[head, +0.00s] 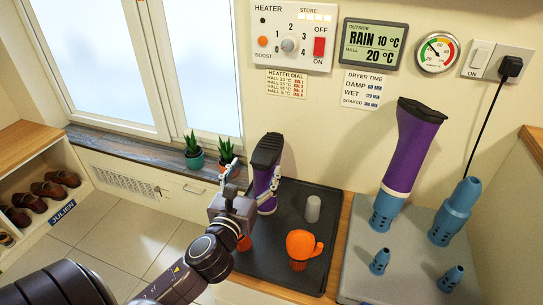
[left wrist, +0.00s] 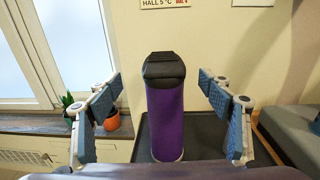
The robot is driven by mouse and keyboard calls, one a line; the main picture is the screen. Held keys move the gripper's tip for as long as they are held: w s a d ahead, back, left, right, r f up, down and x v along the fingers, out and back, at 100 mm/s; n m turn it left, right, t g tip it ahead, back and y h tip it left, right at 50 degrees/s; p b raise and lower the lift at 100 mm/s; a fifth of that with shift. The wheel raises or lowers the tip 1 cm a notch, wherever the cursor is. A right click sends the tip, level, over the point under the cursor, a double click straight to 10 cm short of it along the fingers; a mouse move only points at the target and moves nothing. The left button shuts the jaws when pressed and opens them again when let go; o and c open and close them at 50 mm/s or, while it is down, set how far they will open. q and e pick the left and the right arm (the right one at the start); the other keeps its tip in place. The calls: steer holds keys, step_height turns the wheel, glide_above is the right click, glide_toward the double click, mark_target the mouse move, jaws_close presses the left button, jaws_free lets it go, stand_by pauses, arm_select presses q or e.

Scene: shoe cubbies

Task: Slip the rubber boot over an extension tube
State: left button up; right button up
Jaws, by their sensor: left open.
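A purple rubber boot (head: 265,178) with a black sole stands upside down, sole up, at the back of the dark tray (head: 275,262). My left gripper (head: 254,174) is open at this boot. In the left wrist view the boot (left wrist: 165,115) shows between the two spread fingers, with a gap on each side. A bare blue extension tube (head: 456,212) stands tilted at the right of the grey dryer base (head: 400,270). A second purple boot (head: 410,155) sits sole up over another blue tube (head: 385,208). My right gripper is not in view.
Two short blue nozzles (head: 380,261) (head: 451,278) stand on the base front. Potted plants (head: 194,154) stand on the sill.

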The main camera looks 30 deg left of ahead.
mark_target(265, 153)
arm_select(q)
steer(key=shift+x, duration=0.95)
steer(key=x, duration=0.2)
steer(key=b+x, duration=0.1)
steer(key=x, duration=0.1)
steer(key=shift+w+d+f, duration=0.15)
steer(key=shift+d, duration=0.05)
steer(key=shift+w+a, duration=0.15)
steer(key=shift+w, duration=0.4)
steer(key=shift+c, duration=0.6)
steer(key=c, duration=1.3)
steer(key=shift+c, duration=0.4)
steer(key=shift+r, duration=0.2)
